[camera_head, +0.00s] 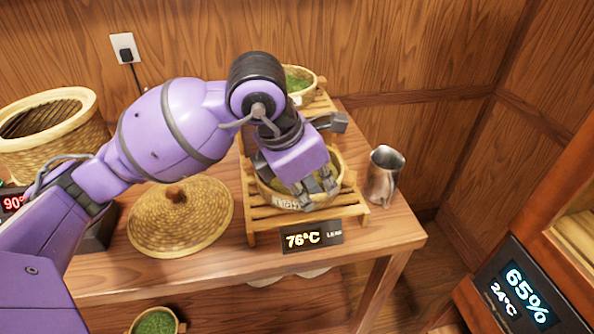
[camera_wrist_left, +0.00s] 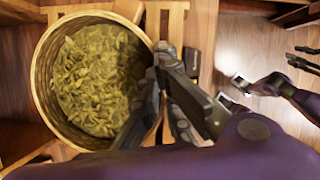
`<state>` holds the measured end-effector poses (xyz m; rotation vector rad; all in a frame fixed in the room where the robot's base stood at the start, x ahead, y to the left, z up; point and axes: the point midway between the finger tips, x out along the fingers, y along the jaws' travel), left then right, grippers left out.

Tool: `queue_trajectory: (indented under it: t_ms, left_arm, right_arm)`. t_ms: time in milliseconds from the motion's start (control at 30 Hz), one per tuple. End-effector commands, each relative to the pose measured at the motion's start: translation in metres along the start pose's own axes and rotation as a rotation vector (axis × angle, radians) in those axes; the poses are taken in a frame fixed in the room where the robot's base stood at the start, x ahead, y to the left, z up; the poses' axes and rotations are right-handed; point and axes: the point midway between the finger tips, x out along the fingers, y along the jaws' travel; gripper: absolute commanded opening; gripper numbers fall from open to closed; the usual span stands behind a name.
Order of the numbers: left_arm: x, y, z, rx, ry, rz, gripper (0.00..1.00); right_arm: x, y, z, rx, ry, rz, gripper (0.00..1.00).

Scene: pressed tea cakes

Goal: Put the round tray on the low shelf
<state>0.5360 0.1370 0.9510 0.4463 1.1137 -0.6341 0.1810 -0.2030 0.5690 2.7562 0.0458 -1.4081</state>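The round tray (camera_head: 264,185) is a woven, shallow basket of green-yellow leaves on a slatted wooden rack (camera_head: 252,221). It fills the left of the left wrist view (camera_wrist_left: 40,85). My left gripper (camera_head: 316,190) points down at the tray's near right rim. In the left wrist view its dark fingers (camera_wrist_left: 160,85) overlap the rim; I cannot tell whether they pinch it. Dark finger parts of my right gripper (camera_wrist_left: 272,75) seem to show apart at the right of that view, empty. I cannot tell which surface is the low shelf.
A woven lid (camera_head: 170,225) lies left of the rack, with a tall basket (camera_head: 60,150) behind. A metal pitcher (camera_head: 383,178) stands to the right. A 76°C display (camera_head: 312,237) sits in front. A smaller leaf basket (camera_head: 316,88) is behind; another (camera_head: 135,322) is below the table.

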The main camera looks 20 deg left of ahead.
Motion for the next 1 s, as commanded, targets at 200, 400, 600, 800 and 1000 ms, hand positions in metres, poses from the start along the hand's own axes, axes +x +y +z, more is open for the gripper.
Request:
queue_trajectory:
  t_ms: [200,400,600,800,1000]
  left_arm:
    - [0.002,0.000,0.000,0.001,-0.001,0.001,0.20]
    - [0.002,0.000,0.000,0.001,-0.001,0.001,0.23]
    - [-0.002,0.000,0.002,0.001,-0.002,0.001,0.23]
    - [-0.032,0.001,0.002,0.002,-0.004,0.005,0.23]
    - [-0.077,0.001,0.003,0.002,-0.005,0.006,0.23]
  right_arm:
    - [0.002,0.000,0.001,0.000,-0.002,-0.001,0.29]
    - [0.002,-0.001,0.001,-0.001,-0.001,-0.001,0.29]
    - [0.001,-0.001,-0.001,-0.001,0.001,-0.001,0.29]
    - [0.000,-0.001,-0.002,-0.001,0.001,-0.001,0.29]
    - [-0.001,0.000,-0.003,-0.001,0.002,-0.001,0.29]
